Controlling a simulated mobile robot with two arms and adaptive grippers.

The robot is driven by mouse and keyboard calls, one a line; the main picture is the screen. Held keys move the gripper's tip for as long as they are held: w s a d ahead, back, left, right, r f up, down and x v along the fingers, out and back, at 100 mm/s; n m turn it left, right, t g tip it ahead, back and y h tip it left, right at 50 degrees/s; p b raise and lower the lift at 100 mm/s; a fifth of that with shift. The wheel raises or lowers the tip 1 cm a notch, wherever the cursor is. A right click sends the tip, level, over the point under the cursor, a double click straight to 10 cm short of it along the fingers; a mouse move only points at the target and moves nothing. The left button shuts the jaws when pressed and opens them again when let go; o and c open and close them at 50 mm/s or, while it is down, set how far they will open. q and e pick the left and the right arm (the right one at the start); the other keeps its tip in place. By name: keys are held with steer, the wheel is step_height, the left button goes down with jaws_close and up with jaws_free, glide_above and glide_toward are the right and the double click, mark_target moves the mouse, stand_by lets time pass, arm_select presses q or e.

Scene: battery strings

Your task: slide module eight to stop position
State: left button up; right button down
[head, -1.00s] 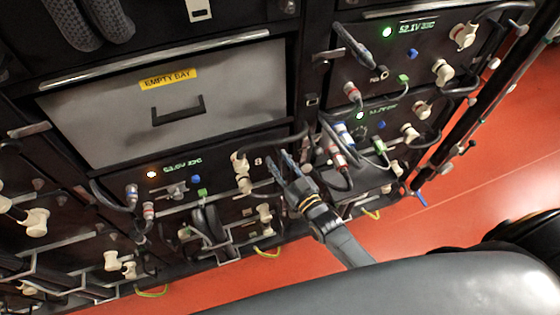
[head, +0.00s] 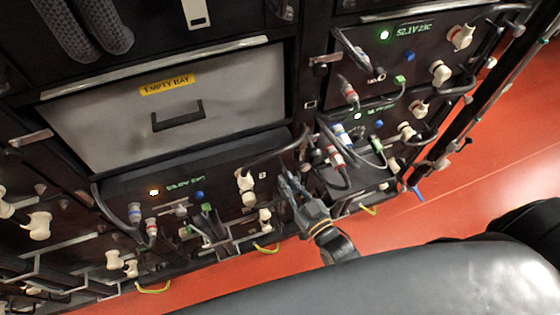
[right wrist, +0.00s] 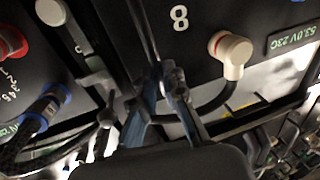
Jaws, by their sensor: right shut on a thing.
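Module eight (head: 225,188) is the dark box under the empty bay, with a lit "53.0V 23C" display and a white "8". It stands out from the rack, and a strip of its top shows. In the right wrist view, its front (right wrist: 200,45) shows the "8" and a white elbow connector. My right gripper (head: 286,180) is at the right end of its front, and the right wrist view shows the fingers (right wrist: 160,85) closed around a thin dark upright handle there. The fingers partly hide the handle. My left gripper is not in view.
The empty bay drawer (head: 165,105) is above module eight. To the right, modules with green lights (head: 384,35) carry cables and white connectors. A black cable (head: 275,150) loops from module eight's white connector (head: 245,182). The red floor (head: 480,180) is clear in front.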

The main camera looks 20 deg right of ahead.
steer(key=a+p+v, duration=0.1)
steer(key=a+v, duration=0.1)
steer(key=v, duration=0.7)
steer(key=shift+s, duration=0.6)
steer(key=c, duration=1.4)
jaws_free()
steer(key=shift+w+a+f, duration=0.1)
steer(key=shift+w+a, duration=0.1)
steer(key=shift+w, duration=0.05)
steer(key=shift+c, duration=0.2)
steer(key=shift+s+a, duration=0.1)
steer(key=shift+s, duration=0.1)
steer(key=v, duration=1.2)
